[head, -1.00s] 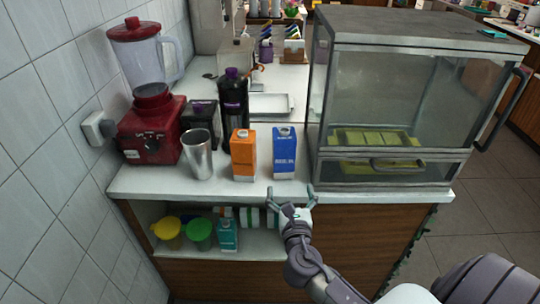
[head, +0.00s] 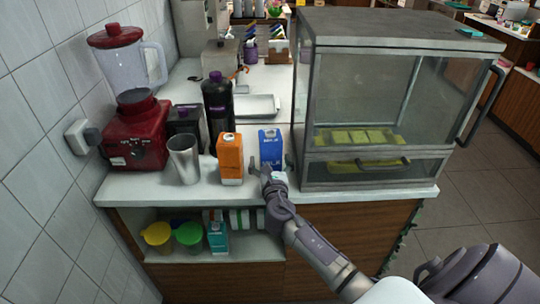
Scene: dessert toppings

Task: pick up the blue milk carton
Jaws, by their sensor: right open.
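The blue milk carton (head: 270,144) stands upright on the white counter, between the orange carton and the glass case. My right gripper (head: 271,165) is open, right at the front of the blue carton. One finger shows at the carton's lower left and the other at its lower right. The palm hides the carton's base. I cannot tell whether the fingers reach around its sides or touch it. My left gripper is out of view.
An orange carton (head: 231,158) stands close on the left, then a metal cup (head: 184,160). A black bottle (head: 217,108) and red blender (head: 134,138) are behind and left. The glass display case (head: 384,100) is close on the right. The counter's front edge (head: 330,197) lies below.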

